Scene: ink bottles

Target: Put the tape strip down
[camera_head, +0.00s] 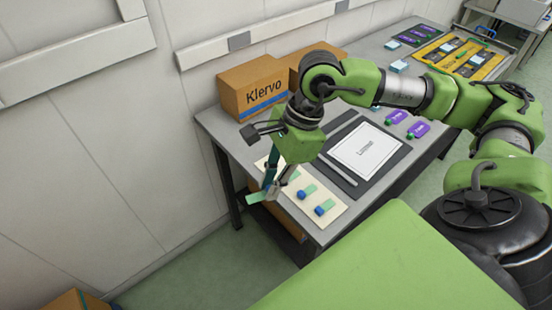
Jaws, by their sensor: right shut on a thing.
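My right gripper (274,189) points down over the near left end of the table, above a cream mat (331,214). It is shut on a light green tape strip (257,198), which sticks out to the left of the fingertips. Two more green strips with small blue pieces lie on the mat to the right of the gripper, one nearer to it (308,190) and one farther right (325,208). The fingers hide part of the mat, and I cannot tell whether the held strip touches it. My left gripper is not in view.
A dark board with a white sheet (366,150) lies beside the mat. Cardboard boxes, one marked Klervo (254,87), stand at the back against the wall.

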